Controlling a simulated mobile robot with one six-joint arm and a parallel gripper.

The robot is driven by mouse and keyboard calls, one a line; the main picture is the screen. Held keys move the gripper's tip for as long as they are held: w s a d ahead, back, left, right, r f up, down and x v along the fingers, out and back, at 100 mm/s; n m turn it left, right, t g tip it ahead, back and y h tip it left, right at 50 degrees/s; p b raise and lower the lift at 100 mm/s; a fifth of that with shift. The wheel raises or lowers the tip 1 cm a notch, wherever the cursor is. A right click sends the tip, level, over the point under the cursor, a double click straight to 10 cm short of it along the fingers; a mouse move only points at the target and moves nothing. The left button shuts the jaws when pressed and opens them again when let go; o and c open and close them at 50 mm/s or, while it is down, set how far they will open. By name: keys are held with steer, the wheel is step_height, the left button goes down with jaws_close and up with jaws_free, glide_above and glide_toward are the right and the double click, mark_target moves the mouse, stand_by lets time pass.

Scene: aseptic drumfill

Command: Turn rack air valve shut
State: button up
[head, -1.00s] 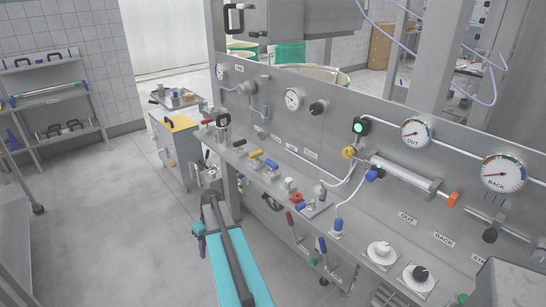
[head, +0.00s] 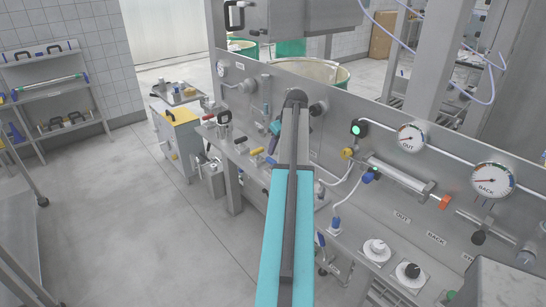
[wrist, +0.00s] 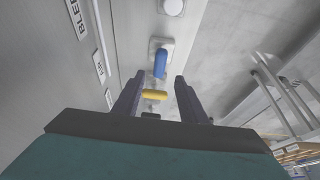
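My gripper (wrist: 159,80) is open and empty in the wrist view, its two dark fingers apart above a row of small handles. A yellow handle (wrist: 155,94) shows between the fingers, and a blue handle (wrist: 161,62) on a square plate lies just beyond the tips. A dark handle (wrist: 150,115) is partly hidden nearer the palm. In the head view the yellow handle (head: 257,151) shows left of my arm; my fingers are hidden.
The upright panel carries an OUT gauge (head: 411,138) and a BACK gauge (head: 493,180). A green lamp (head: 357,129) is lit. White-based knobs (head: 376,249) sit on the ledge to the right. A trolley (head: 177,135) stands at the left end; the floor (head: 130,230) is clear.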

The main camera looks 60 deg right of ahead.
mark_target(272, 160)
steer(key=shift+f, duration=0.1)
stand_by(0.4)
steer(key=shift+p+x, duration=1.35)
steer(key=shift+x, duration=2.3)
steer(key=c, duration=0.8)
steer(key=shift+a, duration=0.2)
jaws_close()
steer(key=shift+d, duration=0.15)
